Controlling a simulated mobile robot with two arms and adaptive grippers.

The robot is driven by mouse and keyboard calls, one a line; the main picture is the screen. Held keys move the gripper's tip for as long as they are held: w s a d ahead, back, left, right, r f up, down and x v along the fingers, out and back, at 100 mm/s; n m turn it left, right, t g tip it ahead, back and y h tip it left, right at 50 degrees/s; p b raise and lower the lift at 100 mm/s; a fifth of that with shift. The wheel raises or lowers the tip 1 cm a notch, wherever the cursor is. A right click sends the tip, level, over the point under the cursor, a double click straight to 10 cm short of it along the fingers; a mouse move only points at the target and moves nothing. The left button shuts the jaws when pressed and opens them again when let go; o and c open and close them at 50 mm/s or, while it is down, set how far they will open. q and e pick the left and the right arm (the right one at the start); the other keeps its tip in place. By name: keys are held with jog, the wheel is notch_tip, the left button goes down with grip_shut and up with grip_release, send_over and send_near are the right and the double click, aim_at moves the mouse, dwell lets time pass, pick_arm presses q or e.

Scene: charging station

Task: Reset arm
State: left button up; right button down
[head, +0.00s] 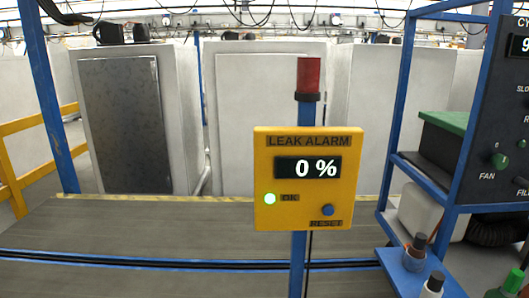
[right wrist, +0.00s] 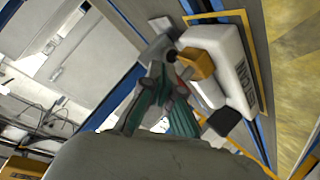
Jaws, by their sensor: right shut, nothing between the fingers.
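No task object is named beyond my arm, and neither arm shows in the head view. In the right wrist view my right gripper (right wrist: 160,50) reaches up from the grey mass at the bottom, with greenish-grey finger links. It is shut and empty. Its tips lie in front of or beside a white box-like thing (right wrist: 215,60) with an orange part and dark lettering; I cannot tell whether they touch. My left gripper is in neither view.
In the head view a yellow leak alarm box (head: 308,216) reads 0 % with a green light lit, under a red beacon (head: 308,76). A blue shelf frame (head: 396,110) with bottles (head: 414,254) stands at the right. White cabinets (head: 270,110) stand behind the grey floor strip.

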jog(key=s+d+f+m+g+h, duration=0.1)
jog(key=s+f+m+g, duration=0.15)
jog(key=s+f, duration=0.7)
jog(key=s+d+f+m+g, duration=0.15)
jog(key=s+f+g, duration=0.25)
jog(key=s+f, duration=0.55)
jog(key=s+d+f+m+g, duration=0.1)
jog(key=s+g, duration=0.1)
jog(key=s, duration=0.9)
jog(key=s+d+f+g+h, duration=0.1)
jog(key=s+f+g, duration=0.1)
jog(key=s, duration=1)
jog(key=shift+f+m+g, duration=0.25)
jog(key=shift+m+g, duration=0.15)
jog(key=shift+g, duration=0.35)
